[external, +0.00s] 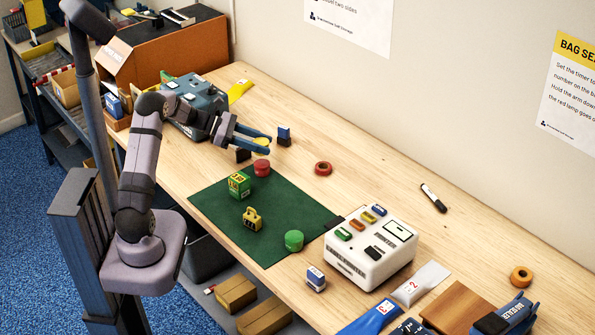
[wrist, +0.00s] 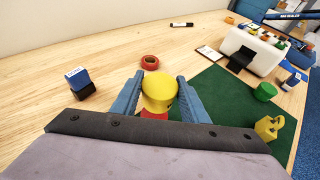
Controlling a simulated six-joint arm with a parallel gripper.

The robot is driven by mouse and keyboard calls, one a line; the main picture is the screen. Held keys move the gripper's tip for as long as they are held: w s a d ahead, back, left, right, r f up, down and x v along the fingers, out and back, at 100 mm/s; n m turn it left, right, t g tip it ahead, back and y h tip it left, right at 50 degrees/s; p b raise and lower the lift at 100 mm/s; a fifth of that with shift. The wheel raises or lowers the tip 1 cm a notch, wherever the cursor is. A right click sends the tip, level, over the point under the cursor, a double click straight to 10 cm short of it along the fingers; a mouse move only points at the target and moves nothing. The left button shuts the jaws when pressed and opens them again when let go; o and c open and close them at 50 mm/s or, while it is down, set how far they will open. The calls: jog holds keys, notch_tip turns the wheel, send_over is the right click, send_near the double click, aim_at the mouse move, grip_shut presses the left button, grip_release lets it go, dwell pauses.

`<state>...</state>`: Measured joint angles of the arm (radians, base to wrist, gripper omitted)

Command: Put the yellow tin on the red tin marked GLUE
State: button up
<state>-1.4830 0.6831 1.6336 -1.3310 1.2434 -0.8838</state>
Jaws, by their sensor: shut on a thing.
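My gripper (external: 258,141) is shut on the yellow tin (external: 262,144), which is held in the air between the blue fingers. The yellow tin also shows between the fingertips in the wrist view (wrist: 157,88). The red tin (external: 262,168) stands on the far edge of the green mat, below the yellow tin in the external view, with a gap between them. In the wrist view, part of the red tin (wrist: 153,115) shows under the yellow tin; the rest is hidden. I cannot read a GLUE marking on it.
The green mat (external: 215,197) bears a green-and-yellow box (external: 239,185), a yellow weight-like thing (external: 252,218) and a green tin (external: 293,240). A blue-and-black stamp (external: 284,136) and a red tape ring (external: 323,168) are nearby. A white machine (external: 370,262) stands to the right.

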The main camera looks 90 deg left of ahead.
aim_at(261, 163)
jog(key=shift+f+p, duration=0.3)
jog(key=shift+f, duration=1.8)
jog(key=shift+f, duration=0.2)
jog(key=o, duration=1.1)
jog(key=shift+r, duration=0.25)
jog(key=b+v, duration=0.2)
jog(key=v, duration=1)
